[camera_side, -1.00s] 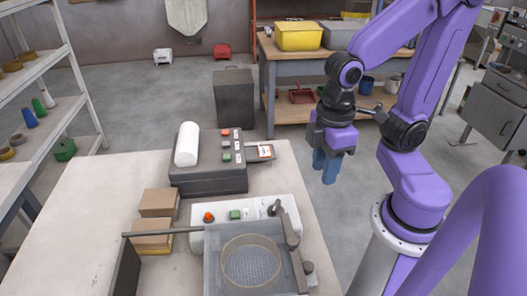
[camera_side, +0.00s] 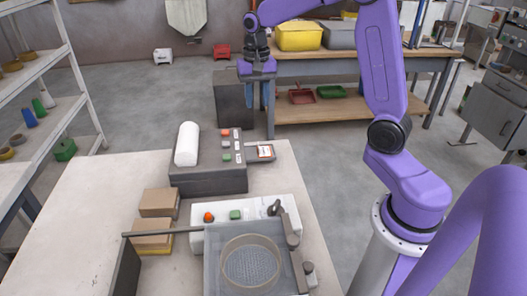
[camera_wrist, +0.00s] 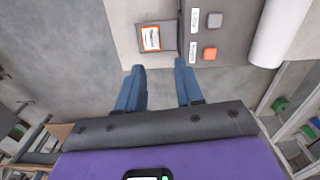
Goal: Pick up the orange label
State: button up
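The orange label (camera_side: 265,152) is a small white piece with an orange border. It lies on a dark tray at the right side of the dark label machine (camera_side: 208,181). The wrist view shows the label (camera_wrist: 151,38) on its tray near the top, ahead of my fingers and left of the machine. My gripper (camera_side: 259,106) is raised beyond the back edge of the table, with its blue fingers pointing down. In the wrist view the two fingers of my gripper (camera_wrist: 160,67) are apart, with nothing between them.
A white roll (camera_side: 187,144) lies on the machine, which also has several buttons. Cardboard boxes (camera_side: 158,202) and a white control panel stand nearer on the table (camera_side: 85,205). A dark bin (camera_side: 230,100) stands on the floor behind. A workbench (camera_side: 330,68) stands at the back.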

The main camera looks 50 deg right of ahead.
jog(key=w+d+m, duration=0.1)
jog(key=d, duration=0.1)
send_near(264, 149)
jog(key=shift+w+a+f, duration=0.15)
jog(key=shift+a+f, duration=0.6)
jog(key=shift+a, duration=0.35)
jog(key=shift+w+d+f, duration=0.1)
jog(key=shift+w+f, duration=0.05)
jog(key=shift+f, duration=1.2)
jog(key=shift+w+d+f, duration=0.1)
jog(key=shift+f, duration=1.2)
grip_shut()
